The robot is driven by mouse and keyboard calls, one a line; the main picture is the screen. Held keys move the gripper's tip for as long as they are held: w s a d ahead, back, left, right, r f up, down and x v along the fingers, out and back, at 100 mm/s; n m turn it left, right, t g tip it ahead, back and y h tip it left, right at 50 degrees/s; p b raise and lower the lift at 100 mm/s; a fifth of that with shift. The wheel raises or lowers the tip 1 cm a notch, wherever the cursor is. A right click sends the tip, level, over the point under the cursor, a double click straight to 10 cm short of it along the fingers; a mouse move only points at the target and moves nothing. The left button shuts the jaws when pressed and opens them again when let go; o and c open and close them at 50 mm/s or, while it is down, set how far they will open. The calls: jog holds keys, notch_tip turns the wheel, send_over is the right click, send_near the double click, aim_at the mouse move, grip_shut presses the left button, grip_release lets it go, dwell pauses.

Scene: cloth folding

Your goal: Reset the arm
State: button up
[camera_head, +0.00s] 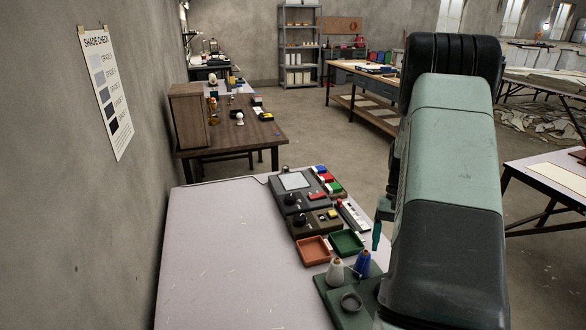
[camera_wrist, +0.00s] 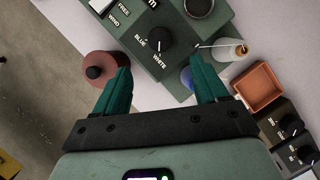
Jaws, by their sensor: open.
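My arm fills the right side of the head view, and one green finger of my gripper shows beside it. In the wrist view my gripper (camera_wrist: 160,88) is open, its two green fingers wide apart with nothing between them. Just beyond the fingertips is a green device with a black knob (camera_wrist: 158,45) marked BLUE and WHITE. A round reddish-brown piece with a dark knob (camera_wrist: 95,70) lies by the left finger. A blue spool (camera_wrist: 187,78) is partly hidden behind the right finger.
On the pale table (camera_head: 225,250) stand a white cone (camera_head: 336,272), a blue cone (camera_head: 363,263), an orange tray (camera_head: 314,250), a green tray (camera_head: 346,243) and dark control boxes (camera_head: 305,188). The table's left part is clear. A wall stands close on the left.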

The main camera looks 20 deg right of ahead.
jog(key=a+r+n+t+h, duration=0.3)
jog(key=a+r+n+t, duration=0.1)
jog(key=a+r, duration=1.6)
jog(key=s+a+r+n+t, duration=0.1)
jog(key=s+a+r, duration=0.3)
jog(key=s, duration=0.4)
jog(key=s+a+r+n+t, duration=0.2)
jog(key=s+a+r+t, duration=0.2)
jog(key=s, duration=0.4)
jog(key=shift+s+a+r, duration=0.25)
jog(key=shift+a+r, duration=0.1)
jog(key=shift+r, duration=0.1)
